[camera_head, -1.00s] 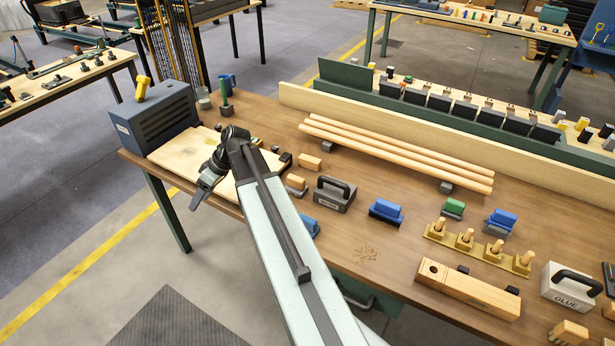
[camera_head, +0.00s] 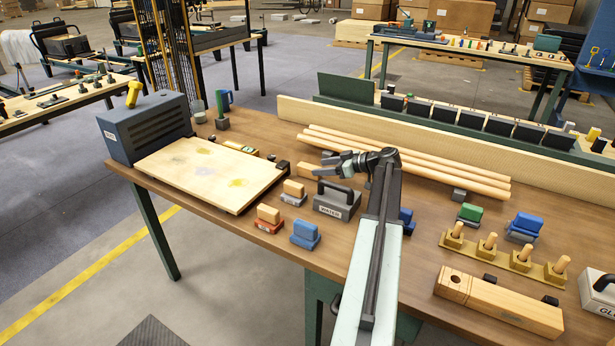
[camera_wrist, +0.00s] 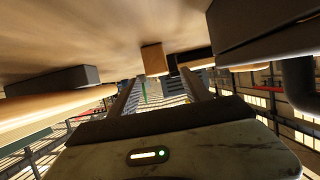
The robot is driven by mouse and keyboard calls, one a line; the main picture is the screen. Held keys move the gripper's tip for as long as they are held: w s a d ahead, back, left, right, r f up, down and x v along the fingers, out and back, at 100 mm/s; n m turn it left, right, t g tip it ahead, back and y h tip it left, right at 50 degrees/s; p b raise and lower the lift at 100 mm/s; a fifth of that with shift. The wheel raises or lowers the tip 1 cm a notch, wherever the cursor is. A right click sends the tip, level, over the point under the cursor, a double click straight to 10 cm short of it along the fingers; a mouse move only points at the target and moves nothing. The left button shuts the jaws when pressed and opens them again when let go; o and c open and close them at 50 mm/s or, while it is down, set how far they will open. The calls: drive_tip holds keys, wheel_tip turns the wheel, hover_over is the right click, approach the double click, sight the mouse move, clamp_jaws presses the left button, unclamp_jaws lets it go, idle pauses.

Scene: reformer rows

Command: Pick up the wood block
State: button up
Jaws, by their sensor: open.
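A small plain wood block (camera_head: 308,171) lies on the brown workbench (camera_head: 255,255), between the pale board and the rods. My gripper (camera_head: 327,165) is just to its right, with its fingers pointing left towards it; part of the block may be hidden behind them. In the wrist view the wood block (camera_wrist: 153,59) shows ahead, beyond and between the two separated fingers of my gripper (camera_wrist: 157,88). The picture there is tilted, with the bench top uppermost. My gripper is open and empty, apart from the block.
A grey handled weight (camera_head: 335,200) stands close below my gripper. Long wooden rods (camera_head: 430,172) lie behind it on dark supports. Wood-topped and blue-topped blocks (camera_head: 305,233) stand at the front left. A pale board (camera_head: 185,180) lies farther left.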

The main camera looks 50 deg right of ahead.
sight(314, 167)
drive_tip(key=b+x, duration=0.2)
drive_tip(key=x, duration=0.3)
drive_tip(key=shift+d+f, duration=0.15)
drive_tip(key=shift+f, duration=0.05)
drive_tip(key=shift+w, duration=0.15)
drive_tip(key=shift+r, duration=0.15)
clamp_jaws()
wheel_tip(314, 167, up, 10)
drive_tip(key=p, duration=1)
drive_tip(key=shift+r, duration=0.1)
